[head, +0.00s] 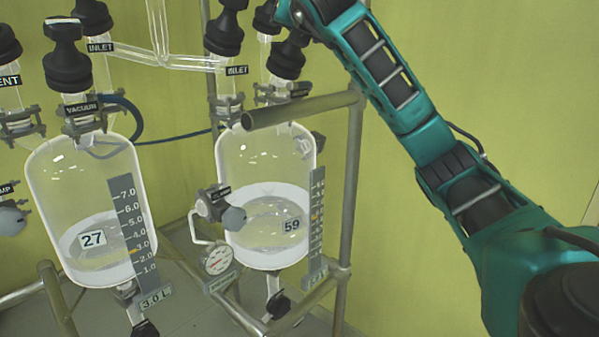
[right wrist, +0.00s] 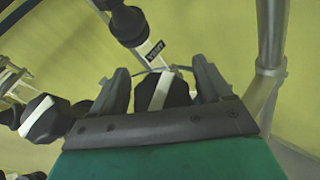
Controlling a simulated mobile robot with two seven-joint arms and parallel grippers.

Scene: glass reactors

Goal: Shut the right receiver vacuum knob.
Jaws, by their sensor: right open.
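The right receiver (head: 262,160) is a glass vessel marked 59 with some liquid in it. Its black vacuum knob (head: 287,60) stands above it, with the top partly hidden by my right gripper (head: 288,18) at the top edge of the head view. In the right wrist view, my right gripper (right wrist: 162,88) is open, with one finger on each side of a black knob (right wrist: 178,93) with a white stripe. The stripe runs roughly up and down in that picture. I cannot tell whether the fingers touch the knob. My left gripper is not in view.
The left receiver (head: 84,170), marked 27, has its own black vacuum knob (head: 66,55). A black inlet knob (head: 224,35) stands close beside the right vacuum knob. A metal frame bar (head: 305,108) crosses in front of the right receiver. Free room lies to the right.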

